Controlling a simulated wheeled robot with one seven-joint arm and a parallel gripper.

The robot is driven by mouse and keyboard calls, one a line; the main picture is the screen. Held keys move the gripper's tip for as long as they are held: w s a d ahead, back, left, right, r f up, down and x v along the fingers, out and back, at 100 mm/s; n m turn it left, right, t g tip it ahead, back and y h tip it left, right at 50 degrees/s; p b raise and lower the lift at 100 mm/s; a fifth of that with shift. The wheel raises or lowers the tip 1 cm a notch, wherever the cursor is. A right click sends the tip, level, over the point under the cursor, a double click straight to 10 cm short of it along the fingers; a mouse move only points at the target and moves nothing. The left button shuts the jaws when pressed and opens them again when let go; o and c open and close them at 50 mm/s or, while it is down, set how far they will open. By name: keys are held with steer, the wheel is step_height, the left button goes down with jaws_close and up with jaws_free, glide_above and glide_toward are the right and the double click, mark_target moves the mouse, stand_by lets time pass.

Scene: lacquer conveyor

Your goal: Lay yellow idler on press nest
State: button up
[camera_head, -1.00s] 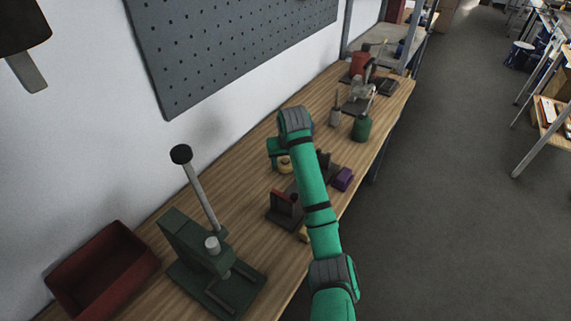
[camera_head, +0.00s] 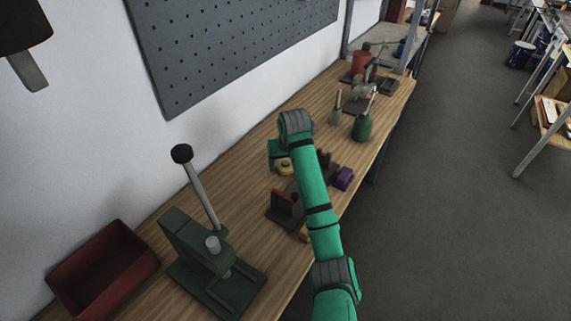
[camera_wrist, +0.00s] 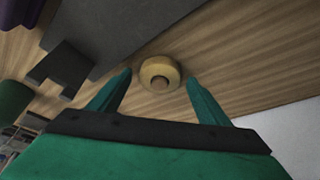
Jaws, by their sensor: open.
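The yellow idler (camera_wrist: 159,70) is a round, pale yellow piece with a darker centre, lying on the wooden bench. It also shows in the head view (camera_head: 285,168), partly hidden by my arm. My gripper (camera_wrist: 159,76) is open, with one finger to each side of the idler in the wrist view and nothing held. I cannot tell whether the fingers touch it. A green lever press (camera_head: 205,248) stands nearer on the bench, upright, with a flat base (camera_head: 240,294). I cannot make out for sure which part is the press nest.
A dark fixture with a red part (camera_head: 284,207) and a purple block (camera_head: 344,178) are near my arm. A red bin (camera_head: 103,270) sits at the near left. A green canister (camera_head: 362,128) stands farther back.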

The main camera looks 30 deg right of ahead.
steer(key=v, duration=1.1)
steer(key=shift+s+r, duration=0.25)
steer(key=shift+r, duration=0.05)
steer(key=shift+w, duration=0.1)
